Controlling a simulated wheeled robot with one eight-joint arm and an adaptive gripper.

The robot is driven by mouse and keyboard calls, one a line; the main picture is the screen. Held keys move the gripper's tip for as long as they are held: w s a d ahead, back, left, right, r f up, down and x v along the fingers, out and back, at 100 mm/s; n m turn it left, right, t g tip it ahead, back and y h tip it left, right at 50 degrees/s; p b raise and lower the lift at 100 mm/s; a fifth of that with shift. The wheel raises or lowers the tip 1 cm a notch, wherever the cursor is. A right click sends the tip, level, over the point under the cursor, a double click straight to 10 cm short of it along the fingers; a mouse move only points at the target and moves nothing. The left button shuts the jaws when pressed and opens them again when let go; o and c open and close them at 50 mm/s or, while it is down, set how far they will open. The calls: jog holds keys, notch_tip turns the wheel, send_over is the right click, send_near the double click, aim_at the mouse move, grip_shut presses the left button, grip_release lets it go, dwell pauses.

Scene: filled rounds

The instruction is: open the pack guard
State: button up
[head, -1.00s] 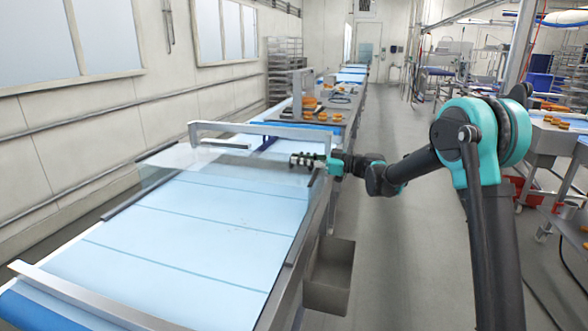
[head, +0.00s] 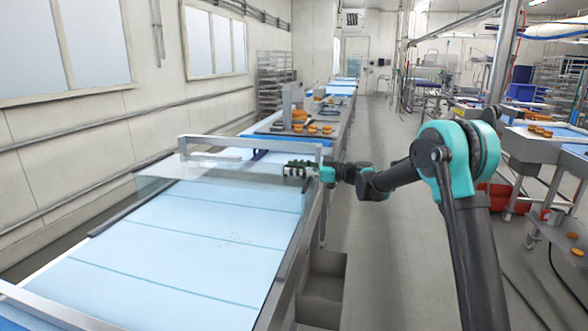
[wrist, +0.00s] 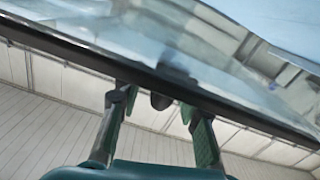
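The pack guard is a clear panel (head: 165,186) across the blue conveyor, beside a grey metal arch (head: 250,145). My gripper (head: 298,168) is at the panel's right end, above the belt's right edge. In the wrist view the panel (wrist: 130,35) fills the upper part, with a dark edge bar (wrist: 60,42) running diagonally. A small dark knob (wrist: 160,100) shows at this bar, between the fingers of my gripper (wrist: 157,105). The fingers stand apart, one on each side of the knob. I cannot tell whether they touch the bar.
The blue belt (head: 180,245) is bare in front of the guard. A grey bin (head: 322,285) hangs at the conveyor's right side. Orange-brown rounds (head: 312,128) lie on the line behind. The aisle floor (head: 385,250) is clear. A work table (head: 545,150) stands at right.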

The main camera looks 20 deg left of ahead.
jog(key=w+d, duration=0.1)
jog(key=d, duration=1.1)
jog(key=shift+w, duration=0.1)
